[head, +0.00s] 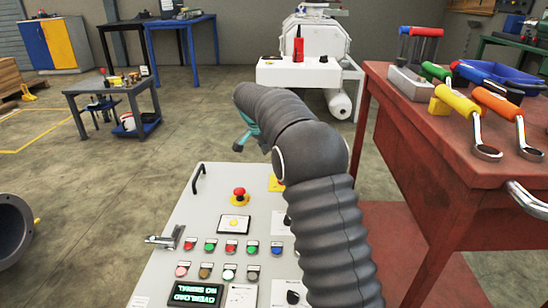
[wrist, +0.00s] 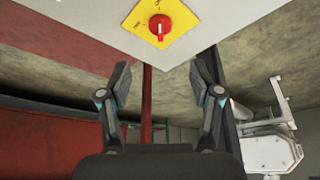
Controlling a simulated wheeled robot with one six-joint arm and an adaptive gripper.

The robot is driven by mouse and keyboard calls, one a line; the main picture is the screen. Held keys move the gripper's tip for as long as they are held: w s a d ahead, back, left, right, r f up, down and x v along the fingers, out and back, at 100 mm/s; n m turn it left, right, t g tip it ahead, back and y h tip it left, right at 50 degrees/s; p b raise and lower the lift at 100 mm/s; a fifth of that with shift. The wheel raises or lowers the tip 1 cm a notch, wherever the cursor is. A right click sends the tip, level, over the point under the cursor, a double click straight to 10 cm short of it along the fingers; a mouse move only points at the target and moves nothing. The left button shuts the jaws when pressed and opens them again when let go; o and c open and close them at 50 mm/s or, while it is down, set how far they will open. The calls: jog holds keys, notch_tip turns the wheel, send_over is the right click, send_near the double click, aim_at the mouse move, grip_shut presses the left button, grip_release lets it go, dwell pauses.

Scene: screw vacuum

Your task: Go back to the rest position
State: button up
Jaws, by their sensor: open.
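My arm in its grey ribbed cover reaches forward over the right side of a light grey control panel (head: 205,215) in the head view. My gripper (head: 243,140) is partly hidden behind my arm there, beyond the panel's far edge. In the wrist view my gripper (wrist: 162,72) is open, with its two fingers apart and nothing between them. A red rotary switch (wrist: 160,27) on a yellow plate sits on the panel just above the fingertips in that picture. The head view shows only part of its yellow plate (head: 275,184), beside my arm.
The panel has a red emergency button (head: 239,194), several coloured buttons and a green display (head: 195,294). A red workbench (head: 430,145) with wrenches (head: 486,150) and screwdrivers stands close on the right. A white machine (head: 312,72) stands ahead. Open floor (head: 120,190) lies left.

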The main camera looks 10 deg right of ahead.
dwell(0.3)
jog(key=s+f+n, duration=0.1)
jog(key=s+n, duration=0.1)
jog(key=s+f+n+y, duration=0.1)
jog(key=s+f+n, duration=0.1)
jog(key=s+n, duration=0.1)
jog(key=s+a+f+n+g, duration=0.1)
jog(key=s+f+n, duration=0.1)
jog(key=shift+s+n, duration=0.3)
jog(key=shift+s, duration=0.05)
jog(key=s+d+r+n+t+y+p, duration=0.1)
jog(key=s+r, duration=0.3)
jog(key=s, duration=0.9)
jog(key=s+d+r+n+t+y+p, duration=0.1)
jog(key=s+r, duration=0.3)
jog(key=s, duration=0.9)
jog(key=s+d+r+n+t+p, duration=0.1)
jog(key=s+r, duration=0.4)
jog(key=s, duration=0.8)
jog(key=shift+d+n+t+y+p, duration=0.4)
jog(key=shift+d+t, duration=0.1)
jog(key=shift+d, duration=0.65)
